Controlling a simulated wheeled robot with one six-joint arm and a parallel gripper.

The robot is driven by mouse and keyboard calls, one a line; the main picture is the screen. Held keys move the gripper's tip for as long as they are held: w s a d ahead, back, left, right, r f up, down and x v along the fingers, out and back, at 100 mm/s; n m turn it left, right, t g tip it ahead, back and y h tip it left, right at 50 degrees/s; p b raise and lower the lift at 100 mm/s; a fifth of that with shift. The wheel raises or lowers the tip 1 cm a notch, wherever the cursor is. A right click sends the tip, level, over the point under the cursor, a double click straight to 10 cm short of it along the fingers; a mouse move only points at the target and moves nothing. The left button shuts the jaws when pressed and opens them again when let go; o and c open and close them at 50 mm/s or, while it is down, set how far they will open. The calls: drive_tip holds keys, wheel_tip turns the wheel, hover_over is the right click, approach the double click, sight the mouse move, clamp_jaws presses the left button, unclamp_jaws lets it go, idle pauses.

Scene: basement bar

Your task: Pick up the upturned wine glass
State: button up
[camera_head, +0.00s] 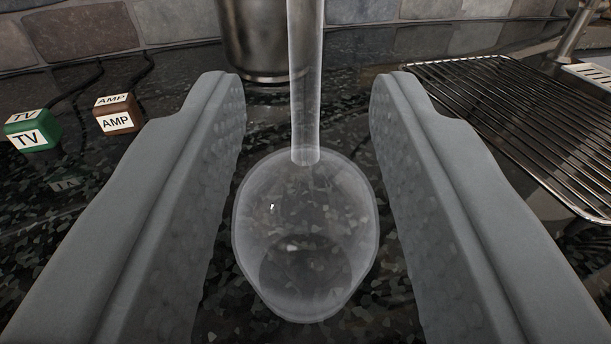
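The upturned wine glass (305,235) is clear and stands bowl-down on the dark speckled counter. Its stem rises past the top edge of the view, so its foot is out of view. My gripper (308,100) is open, with one grey textured finger on each side of the glass. The bowl sits between the fingers, with a visible gap on both sides. The glass looks upright and I see no contact with it.
A metal cylindrical container (255,45) stands behind the glass. A green TV block (32,131) and a brown AMP block (117,114) lie at left with dark cables. A wire rack (520,115) lies at right. A stone wall (85,35) closes the back.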

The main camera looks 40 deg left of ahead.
sight(306, 70)
drive_tip(key=x, duration=0.1)
drive_tip(key=r+x, duration=0.1)
drive_tip(key=x, duration=0.1)
drive_tip(key=shift+w+a, duration=0.65)
clamp_jaws()
